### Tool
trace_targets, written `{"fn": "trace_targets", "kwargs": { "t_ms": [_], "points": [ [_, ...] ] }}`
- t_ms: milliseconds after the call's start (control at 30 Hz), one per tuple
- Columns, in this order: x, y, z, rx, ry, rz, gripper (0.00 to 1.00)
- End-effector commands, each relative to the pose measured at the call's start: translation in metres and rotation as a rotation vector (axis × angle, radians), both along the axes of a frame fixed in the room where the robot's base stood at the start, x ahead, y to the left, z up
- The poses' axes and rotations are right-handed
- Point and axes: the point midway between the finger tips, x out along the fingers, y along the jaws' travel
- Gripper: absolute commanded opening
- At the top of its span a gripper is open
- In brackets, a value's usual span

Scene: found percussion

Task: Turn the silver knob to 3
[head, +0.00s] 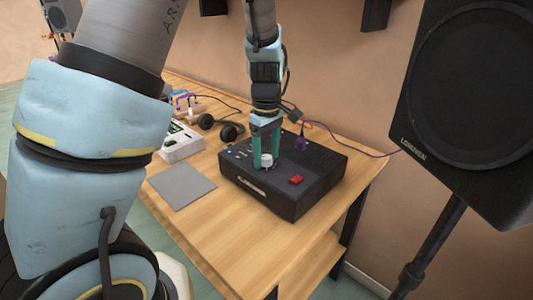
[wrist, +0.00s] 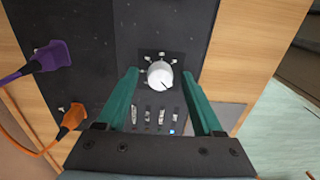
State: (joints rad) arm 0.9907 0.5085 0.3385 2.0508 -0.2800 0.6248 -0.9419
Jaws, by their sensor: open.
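The silver knob (wrist: 160,75) sits on top of the black box (head: 285,177), with small marks around it. A dark pointer line on the knob points toward the lower right in the wrist view; no numbers can be read. In the head view the knob (head: 267,159) shows between the fingertips. My gripper (head: 265,163) points down over the box with its green fingers open. In the wrist view the gripper (wrist: 161,78) has one finger on each side of the knob, with gaps between; I cannot tell whether the fingertips touch the box.
A red button (head: 296,180) is on the box near its front. Purple (wrist: 50,57) and orange (wrist: 73,117) plugs stand at the box's back edge. A grey pad (head: 181,186), headphones (head: 219,127) and a white device (head: 182,145) lie left. A large speaker (head: 470,90) stands right.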

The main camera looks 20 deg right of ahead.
Motion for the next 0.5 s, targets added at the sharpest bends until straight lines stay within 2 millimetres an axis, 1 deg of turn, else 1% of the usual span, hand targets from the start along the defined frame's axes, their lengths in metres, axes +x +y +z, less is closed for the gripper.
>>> {"fn": "trace_targets", "kwargs": {
  "t_ms": [100, 500],
  "points": [
    [-0.0001, 0.0, 0.0001, 0.0, 0.0, 0.0, 0.68],
    [-0.0001, 0.0, 0.0003, 0.0, 0.0, 0.0, 0.23]
  ]
}}
